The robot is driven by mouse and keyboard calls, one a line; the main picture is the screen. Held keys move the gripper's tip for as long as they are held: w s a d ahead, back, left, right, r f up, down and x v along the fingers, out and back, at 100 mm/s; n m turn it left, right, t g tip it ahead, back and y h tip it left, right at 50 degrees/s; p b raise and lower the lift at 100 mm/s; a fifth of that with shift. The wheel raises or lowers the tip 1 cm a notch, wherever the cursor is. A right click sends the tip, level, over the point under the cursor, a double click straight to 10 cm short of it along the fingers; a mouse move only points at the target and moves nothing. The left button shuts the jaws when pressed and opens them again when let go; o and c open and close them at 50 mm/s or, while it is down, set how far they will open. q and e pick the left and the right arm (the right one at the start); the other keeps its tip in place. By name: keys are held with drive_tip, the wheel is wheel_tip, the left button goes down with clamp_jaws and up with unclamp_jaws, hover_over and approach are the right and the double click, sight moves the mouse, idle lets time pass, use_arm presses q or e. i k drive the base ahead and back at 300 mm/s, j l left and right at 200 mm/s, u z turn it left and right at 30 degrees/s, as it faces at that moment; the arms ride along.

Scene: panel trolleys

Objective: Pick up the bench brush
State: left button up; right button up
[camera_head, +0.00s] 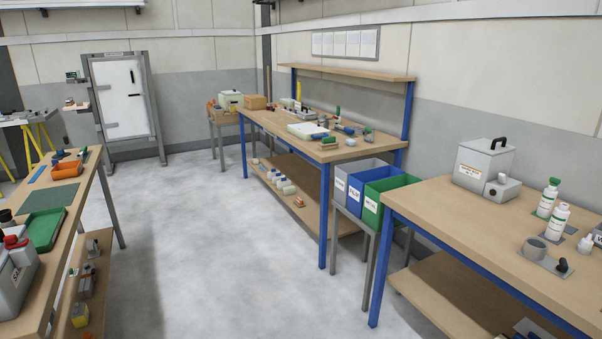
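I cannot make out a bench brush for certain in the head view. The long workbench (268,122) in the middle carries many small items, too small to tell apart, and a brush could be among them. A white tray (308,131) lies on it with small green, blue and dark items nearby. Neither of my grippers is in view.
A bench (460,216) with a grey metal box (483,167) and bottles stands at right. Grey, blue and green bins (386,192) stand between benches. A table (84,203) with a green tray (46,229) is at left. The floor (215,235) between is clear.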

sight(327, 143)
drive_tip(key=i+z, duration=0.1)
drive_tip(key=i, duration=1.05)
drive_tip(key=i+j, duration=0.25)
drive_tip(key=i, duration=0.9)
drive_tip(key=l+z, duration=0.05)
